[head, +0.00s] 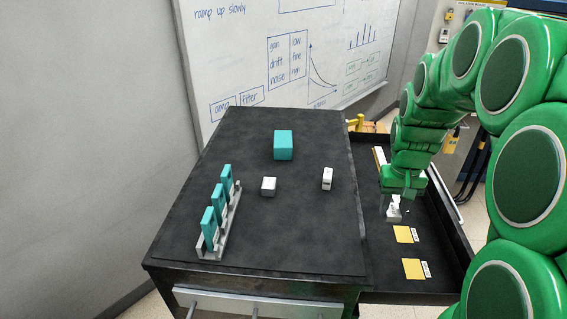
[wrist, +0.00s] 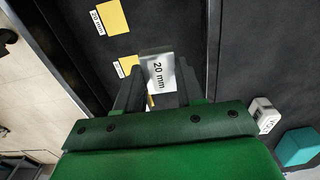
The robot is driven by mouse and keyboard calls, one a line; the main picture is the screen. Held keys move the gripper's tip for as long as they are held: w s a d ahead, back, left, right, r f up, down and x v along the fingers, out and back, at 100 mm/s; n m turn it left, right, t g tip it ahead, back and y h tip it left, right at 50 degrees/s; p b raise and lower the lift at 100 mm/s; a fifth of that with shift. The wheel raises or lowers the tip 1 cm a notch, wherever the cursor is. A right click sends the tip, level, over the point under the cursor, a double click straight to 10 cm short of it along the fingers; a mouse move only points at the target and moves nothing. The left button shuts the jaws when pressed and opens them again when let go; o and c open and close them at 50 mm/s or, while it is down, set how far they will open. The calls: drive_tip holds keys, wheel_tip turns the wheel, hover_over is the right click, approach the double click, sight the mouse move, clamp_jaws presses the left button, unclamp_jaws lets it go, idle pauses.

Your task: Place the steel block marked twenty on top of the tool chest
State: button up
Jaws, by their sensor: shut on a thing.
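The steel block marked 20 mm (wrist: 158,72) is between the fingers of my gripper (wrist: 157,88), which is shut on it. In the head view the block (head: 393,210) shows as a small pale piece under my gripper (head: 398,200), over the dark side tray (head: 440,270) right of the tool chest. I cannot tell whether it touches the tray. The tool chest (head: 290,235) has a flat black top, left of my gripper; it also shows at the right of the wrist view (wrist: 265,55).
Yellow pads (head: 404,235) with labels lie in the tray. The chest top's front right is clear.

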drive_tip(key=w+a+r, duration=0.3)
drive_tip(key=w+a, duration=0.1)
drive_tip(key=a, duration=0.4)
drive_tip(key=w+a+r, duration=0.2)
drive_tip(key=w+a, duration=0.1)
drive_tip(key=a, duration=0.5)
drive_tip(key=a+r, duration=0.3)
drive_tip(key=a, duration=0.7)
drive_tip(key=a+r, duration=0.3)
drive_tip(key=a, duration=0.8)
hover_over(235, 167)
drive_tip(key=shift+s+d+f, duration=0.1)
drive_tip(key=shift+s+f, duration=0.05)
drive_tip(key=shift+f, duration=4.5)
drive_tip(key=shift+f, duration=0.1)
drive_tip(key=shift+f, duration=0.15)
drive_tip(key=shift+w+f, duration=0.2)
drive_tip(key=shift+f, duration=1.35)
drive_tip(key=shift+f, duration=0.2)
